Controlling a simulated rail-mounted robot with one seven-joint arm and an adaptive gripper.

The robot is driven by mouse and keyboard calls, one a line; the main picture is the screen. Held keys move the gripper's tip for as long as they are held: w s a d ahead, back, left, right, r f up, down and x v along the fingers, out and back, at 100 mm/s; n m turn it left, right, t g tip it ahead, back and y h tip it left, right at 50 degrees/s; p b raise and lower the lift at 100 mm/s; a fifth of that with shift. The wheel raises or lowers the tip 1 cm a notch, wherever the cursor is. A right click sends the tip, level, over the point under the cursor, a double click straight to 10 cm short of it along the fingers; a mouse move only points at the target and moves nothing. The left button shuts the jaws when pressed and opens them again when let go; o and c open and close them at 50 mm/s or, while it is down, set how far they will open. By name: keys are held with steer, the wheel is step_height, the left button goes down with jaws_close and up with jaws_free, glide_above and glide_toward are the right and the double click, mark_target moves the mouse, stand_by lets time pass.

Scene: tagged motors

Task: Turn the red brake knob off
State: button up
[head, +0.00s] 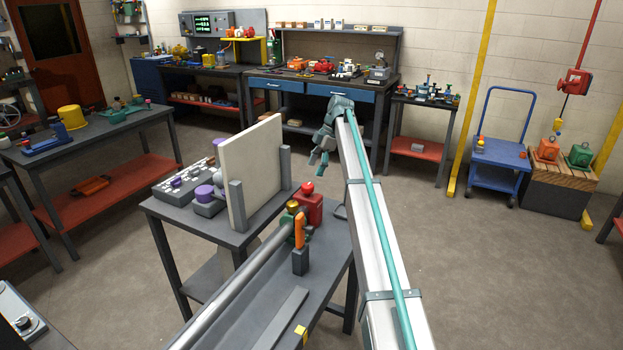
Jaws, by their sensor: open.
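A red knob with a rounded top (307,187) sits on a red box (309,208) at the back end of the near grey bench, in the middle of the head view. I cannot tell from here which way the knob is set. My gripper (319,168) is open and empty. It points downward, a little beyond the red box and slightly to its right in the picture. It is apart from the knob and touches nothing that I can see. Its fingers look small at this distance.
Beside the red box stand a yellow-topped green part (293,207) and an orange handle (299,230), with a long grey shaft (243,278) running toward me. An upright cream panel (250,170) stands to the left. Open floor (460,270) lies to the right.

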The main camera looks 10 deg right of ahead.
steer(key=shift+v, duration=2.2)
steer(key=shift+d+f, duration=0.1)
steer(key=s+d+f+m+t+h+b, duration=0.1)
steer(key=s+d+f+m+h+b, duration=0.2)
steer(key=d+f, duration=0.7)
steer(key=s+d+f+m+t+h+b, duration=0.1)
steer(key=s+d+f+m, duration=0.45)
steer(key=f, duration=0.85)
steer(key=s+d+f+m+t+h+b, duration=0.15)
steer(key=s+d+f, duration=0.35)
steer(key=d+f, duration=0.6)
steer(key=s+a+f+m+g+p, duration=0.1)
steer(key=s+a+f+m+g, duration=0.1)
steer(key=s+a+f, duration=1)
steer(key=s+a+f+m+g+p, duration=0.2)
steer(key=s+a+f, duration=0.6)
steer(key=s+f, duration=0.45)
steer(key=s+a+m+g, duration=0.2)
steer(key=s+a, duration=0.2)
steer(key=s, duration=0.9)
steer(key=s+a+f+m+g+p, duration=0.1)
steer(key=s+a+m, duration=0.1)
steer(key=s, duration=1)
steer(key=s+a+m+g+y+p, duration=0.1)
steer(key=s+a, duration=0.4)
steer(key=s, duration=0.8)
steer(key=shift+s+a+f+m+g, duration=0.2)
steer(key=shift+s+a+m+g, duration=0.15)
steer(key=shift+g, duration=0.5)
